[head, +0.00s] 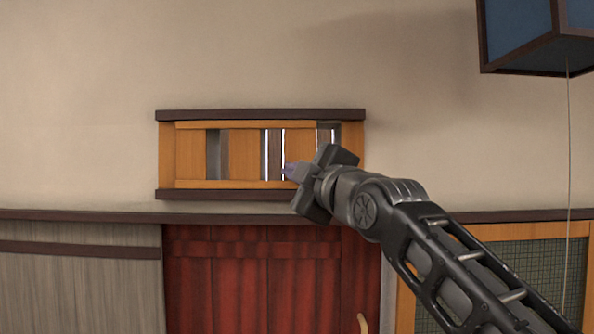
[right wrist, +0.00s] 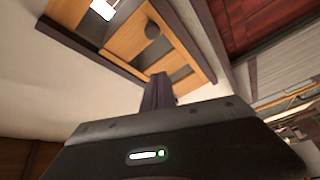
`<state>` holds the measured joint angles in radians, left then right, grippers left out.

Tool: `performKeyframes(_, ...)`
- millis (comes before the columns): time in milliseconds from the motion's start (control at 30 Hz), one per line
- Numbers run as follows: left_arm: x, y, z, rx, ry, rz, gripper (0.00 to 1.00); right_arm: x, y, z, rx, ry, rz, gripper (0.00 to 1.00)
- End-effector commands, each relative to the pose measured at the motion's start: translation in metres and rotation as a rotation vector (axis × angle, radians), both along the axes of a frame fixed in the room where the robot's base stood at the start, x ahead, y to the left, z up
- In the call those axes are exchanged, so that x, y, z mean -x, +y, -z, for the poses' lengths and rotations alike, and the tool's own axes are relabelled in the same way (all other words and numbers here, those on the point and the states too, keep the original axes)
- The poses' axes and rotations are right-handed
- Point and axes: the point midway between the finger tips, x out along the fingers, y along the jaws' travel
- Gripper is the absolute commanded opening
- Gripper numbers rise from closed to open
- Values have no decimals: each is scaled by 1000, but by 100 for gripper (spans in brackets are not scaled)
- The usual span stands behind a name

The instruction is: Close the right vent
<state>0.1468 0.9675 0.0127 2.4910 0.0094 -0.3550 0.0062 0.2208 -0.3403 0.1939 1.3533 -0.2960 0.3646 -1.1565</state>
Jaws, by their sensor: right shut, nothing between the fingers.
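The vent unit (head: 260,114) is a wide wooden frame with dark top and bottom rails, set in the wall. Upright orange slats stand in it with dark and bright gaps between them. In its right part an orange slat (head: 300,145) has bright openings beside it, so this side shows open. My right gripper (head: 289,170) is shut and empty in front of the lower right part; its wrist hides that corner. My left gripper is out of view.
A red curtain or panelled door (head: 260,285) is below the vent, under a dark wall rail (head: 80,215). A blue box-like lamp (head: 520,30) hangs at the upper right with a cord below. The wall around the vent is bare.

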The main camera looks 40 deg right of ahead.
Motion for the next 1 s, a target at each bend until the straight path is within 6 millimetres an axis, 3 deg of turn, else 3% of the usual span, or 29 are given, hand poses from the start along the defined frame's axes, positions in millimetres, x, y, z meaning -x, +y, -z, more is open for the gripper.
performKeyframes(433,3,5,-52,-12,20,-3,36,-87,-17,-18,-2,5,0,0)
performKeyframes(500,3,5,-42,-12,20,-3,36,-77,-23,-8,-1,-1,-3,0)
performKeyframes(700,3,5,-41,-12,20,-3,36,-68,-39,2,-1,0,-2,0)
performKeyframes(1000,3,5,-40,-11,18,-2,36,-64,-47,6,-1,0,-1,0)
